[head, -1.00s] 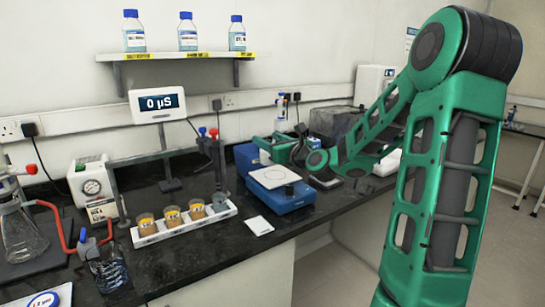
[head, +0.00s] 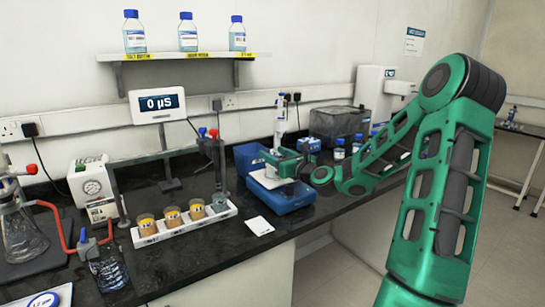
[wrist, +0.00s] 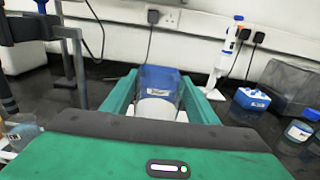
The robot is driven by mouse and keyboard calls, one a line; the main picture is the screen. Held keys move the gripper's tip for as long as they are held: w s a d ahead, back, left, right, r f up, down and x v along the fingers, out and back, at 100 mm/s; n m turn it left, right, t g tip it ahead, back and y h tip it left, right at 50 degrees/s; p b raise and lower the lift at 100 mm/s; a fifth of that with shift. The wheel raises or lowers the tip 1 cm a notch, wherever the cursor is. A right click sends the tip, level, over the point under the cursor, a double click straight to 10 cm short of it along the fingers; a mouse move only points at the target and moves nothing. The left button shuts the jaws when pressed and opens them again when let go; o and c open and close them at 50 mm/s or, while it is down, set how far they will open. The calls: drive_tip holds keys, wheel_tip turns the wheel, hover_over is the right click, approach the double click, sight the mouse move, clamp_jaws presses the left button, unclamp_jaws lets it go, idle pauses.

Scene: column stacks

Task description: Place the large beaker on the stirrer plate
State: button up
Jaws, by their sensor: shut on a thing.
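The stirrer plate has a blue body (head: 290,202) and a pale square top (head: 262,179). It stands on the dark bench at the middle of the head view. My gripper (head: 277,168) is over its top. In the wrist view the two green fingers (wrist: 158,90) stand either side of a clear, hard-to-see shape, and I take it as the large beaker (wrist: 156,108). The gripper is shut on it. The beaker's base is hidden, so I cannot tell whether it touches the plate.
A blue box (head: 248,158) stands close behind the stirrer. A pipette stand (head: 280,122), blue-capped bottles (head: 339,149) and a grey box (head: 336,124) are behind and to the right. A white rack of cups (head: 185,227) is left. A white card (head: 259,226) lies in front.

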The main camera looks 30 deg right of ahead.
drive_tip(key=o, duration=1.2)
drive_tip(key=s, duration=1.2)
drive_tip(key=shift+d, duration=0.2)
drive_tip(key=shift+s, duration=0.1)
